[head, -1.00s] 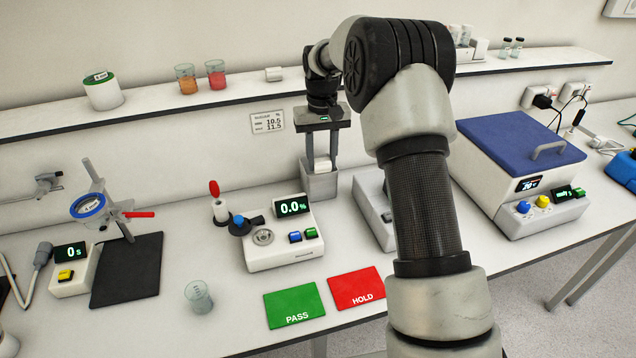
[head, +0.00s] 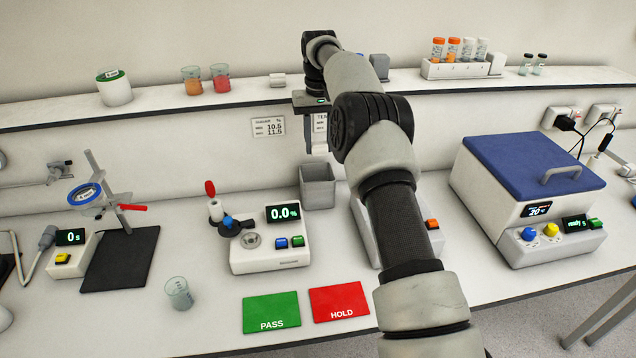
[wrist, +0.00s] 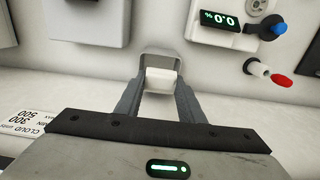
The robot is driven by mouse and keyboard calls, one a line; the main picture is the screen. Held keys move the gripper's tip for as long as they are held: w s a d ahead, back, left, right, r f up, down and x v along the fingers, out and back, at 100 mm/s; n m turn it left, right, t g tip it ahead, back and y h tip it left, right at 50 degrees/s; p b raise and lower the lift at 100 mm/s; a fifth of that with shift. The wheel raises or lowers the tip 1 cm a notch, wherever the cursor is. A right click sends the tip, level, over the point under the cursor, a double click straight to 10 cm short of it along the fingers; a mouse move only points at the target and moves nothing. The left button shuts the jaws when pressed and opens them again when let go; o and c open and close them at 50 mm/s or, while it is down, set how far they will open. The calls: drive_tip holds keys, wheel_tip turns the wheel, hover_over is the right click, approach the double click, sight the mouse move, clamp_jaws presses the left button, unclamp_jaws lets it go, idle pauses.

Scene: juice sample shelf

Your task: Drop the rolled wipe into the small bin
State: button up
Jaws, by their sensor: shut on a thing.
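The rolled wipe (wrist: 161,82) is a small white piece between my fingertips in the wrist view. My gripper (wrist: 161,90) is shut on it. In the head view my gripper (head: 319,147) points down above the small bin, and my forearm hides part of it. The small bin (head: 318,190) is a grey open-topped box standing on the bench at the back, against the wall. In the wrist view the bin (wrist: 162,56) shows just beyond the wipe, partly covered by it. The wipe is apart from the bench, raised above the bin's rim.
A white meter (head: 270,240) stands left of the bin, and another device (head: 365,222) stands right, partly behind my arm. The shelf (head: 235,97) runs along the wall behind my gripper. A blue-lidded box (head: 535,170) is at the right. Green PASS (head: 271,312) and red HOLD (head: 339,302) mats lie in front.

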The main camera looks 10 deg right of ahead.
wheel_tip(320, 180, down, 8)
drive_tip(key=shift+f, duration=0.2)
drive_tip(key=shift+f, duration=0.1)
drive_tip(key=shift+f, duration=0.5)
drive_tip(key=o, duration=1)
